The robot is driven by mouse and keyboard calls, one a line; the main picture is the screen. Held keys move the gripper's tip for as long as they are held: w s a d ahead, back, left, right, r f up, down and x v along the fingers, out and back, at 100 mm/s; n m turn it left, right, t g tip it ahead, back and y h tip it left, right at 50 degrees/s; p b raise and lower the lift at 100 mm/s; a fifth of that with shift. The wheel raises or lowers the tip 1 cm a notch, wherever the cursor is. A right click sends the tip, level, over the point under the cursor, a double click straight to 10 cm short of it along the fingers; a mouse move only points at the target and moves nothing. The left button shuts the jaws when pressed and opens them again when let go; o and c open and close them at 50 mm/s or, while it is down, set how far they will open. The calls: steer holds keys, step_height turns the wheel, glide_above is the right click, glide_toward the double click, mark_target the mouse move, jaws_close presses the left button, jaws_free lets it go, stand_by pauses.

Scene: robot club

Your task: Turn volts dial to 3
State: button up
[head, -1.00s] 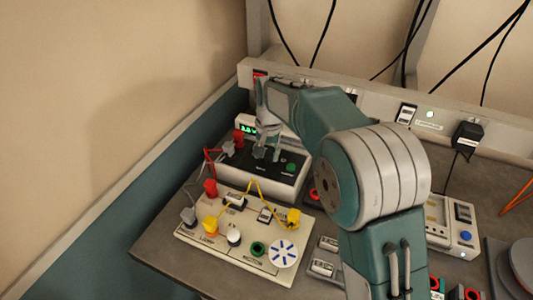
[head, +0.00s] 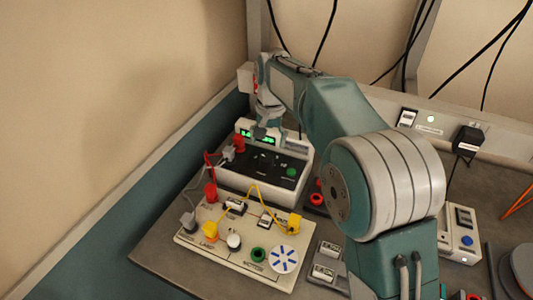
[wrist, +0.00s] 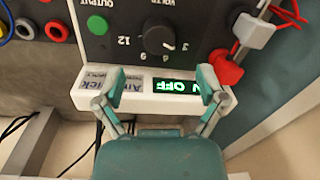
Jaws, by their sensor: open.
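The volts dial (wrist: 159,38) is a round black knob on the black panel of the power supply (wrist: 93,43), with 12, 9, 6 and 3 printed around it. In the wrist view a small white mark on the knob faces the lower right, towards the 6 and 3 side; I cannot tell its exact setting. The supply (head: 234,183) stands at the back left in the head view, where the dial is hard to make out. My gripper (wrist: 162,85) is open and empty, its fingers apart above the display edge, short of the dial.
A green jack (wrist: 97,25) and a red plug (wrist: 226,68) flank the dial. A wired circuit board (head: 190,240) stands in front of the supply. The wall is close on the left.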

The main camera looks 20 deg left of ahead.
mark_target(271, 158)
steer(key=shift+d+r, duration=0.1)
steer(key=shift+r, duration=2.5)
steer(key=s+d+r+t, duration=0.1)
steer(key=s+d+r, duration=0.1)
steer(key=s+d, duration=0.35)
steer(key=s+d+r+t, duration=0.1)
steer(key=s+d+r, duration=0.1)
steer(key=d, duration=0.6)
steer(key=s+d+r+t, duration=0.1)
steer(key=s+d+r, duration=0.2)
steer(key=d, duration=0.4)
steer(key=s+d+f+t, duration=0.1)
steer(key=s+d+f, duration=0.3)
steer(key=s, duration=0.4)
steer(key=s+d+f+t, duration=0.1)
steer(key=s+d+f, duration=0.3)
steer(key=s+d, duration=0.2)
steer(key=shift+s+d+m+t+h, duration=0.3)
steer(key=shift+s+m, duration=0.1)
steer(key=shift+s, duration=0.8)
steer(key=shift+r, duration=0.1)
